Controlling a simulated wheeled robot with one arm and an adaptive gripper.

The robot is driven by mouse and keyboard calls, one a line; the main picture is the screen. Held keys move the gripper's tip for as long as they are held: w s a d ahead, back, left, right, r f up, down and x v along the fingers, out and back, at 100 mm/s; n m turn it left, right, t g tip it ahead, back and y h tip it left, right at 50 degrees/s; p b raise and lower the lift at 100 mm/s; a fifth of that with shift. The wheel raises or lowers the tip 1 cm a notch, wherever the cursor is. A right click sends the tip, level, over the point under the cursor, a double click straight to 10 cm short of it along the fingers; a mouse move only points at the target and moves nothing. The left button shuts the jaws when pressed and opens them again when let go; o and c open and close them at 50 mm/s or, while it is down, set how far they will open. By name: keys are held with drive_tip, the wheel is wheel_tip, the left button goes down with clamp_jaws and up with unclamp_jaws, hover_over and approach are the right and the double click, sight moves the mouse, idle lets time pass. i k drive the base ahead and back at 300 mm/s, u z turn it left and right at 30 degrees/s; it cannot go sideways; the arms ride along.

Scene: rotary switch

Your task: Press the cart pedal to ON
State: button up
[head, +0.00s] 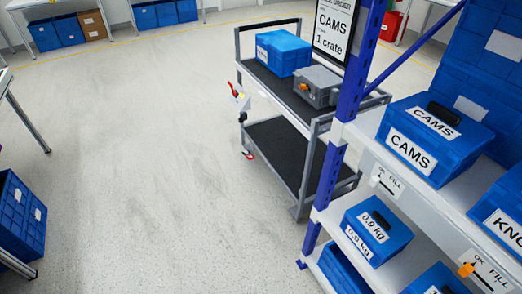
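The grey cart (309,127) stands in the upper middle of the head view, with two dark shelves. A small red and white piece (248,155), which looks like the pedal, sits low at the cart's left front corner near the floor. Its position and marking are too small to read. My gripper is not in view.
A blue crate (283,53) and a grey box (317,86) stand on the cart's top shelf. A blue-post rack (345,130) with labelled blue crates fills the right. The floor (140,150) left of the cart is clear. Blue crates (20,215) stand at the left edge.

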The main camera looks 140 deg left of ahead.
sight(247, 153)
drive_tip(key=u, duration=5.1)
drive_tip(key=k, duration=0.6)
drive_tip(key=z, duration=0.4)
drive_tip(key=i, duration=3.25)
drive_tip(key=u, duration=0.8)
